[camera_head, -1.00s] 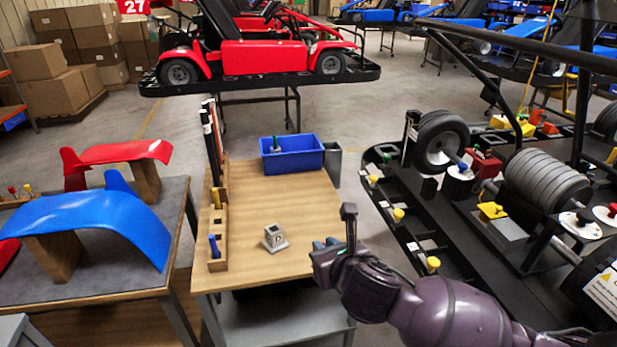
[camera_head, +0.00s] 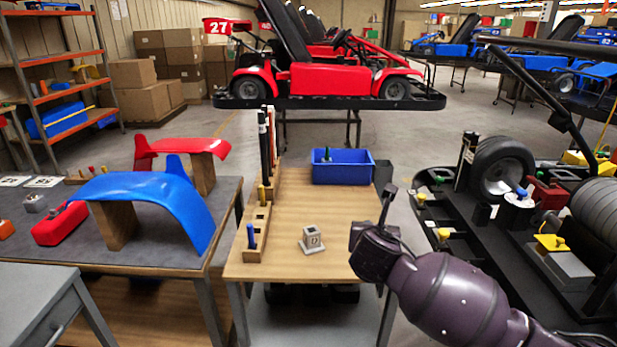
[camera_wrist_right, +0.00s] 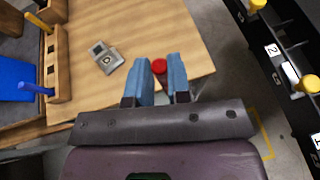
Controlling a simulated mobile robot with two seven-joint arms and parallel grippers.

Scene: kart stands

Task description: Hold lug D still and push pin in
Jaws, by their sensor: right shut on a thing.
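Lug D (camera_head: 313,241), a small grey block on a flat base marked with a D, stands on the wooden table's front half. It also shows in the right wrist view (camera_wrist_right: 107,58), ahead and left of my fingers. My right gripper (camera_wrist_right: 160,75) has blue fingers shut on a red-topped pin (camera_wrist_right: 159,67). Only the pin's red head shows; its shaft is hidden. In the head view my right wrist is at the table's right edge, right of the lug and apart from it, and hides the fingers. My left gripper is out of view.
On the wooden table (camera_head: 285,205), a wooden rack (camera_head: 257,225) with blue and yellow pins stands left. A blue bin (camera_head: 342,167) stands at the back. The black kart stand (camera_head: 480,225) is on the right. The tabletop around the lug is clear.

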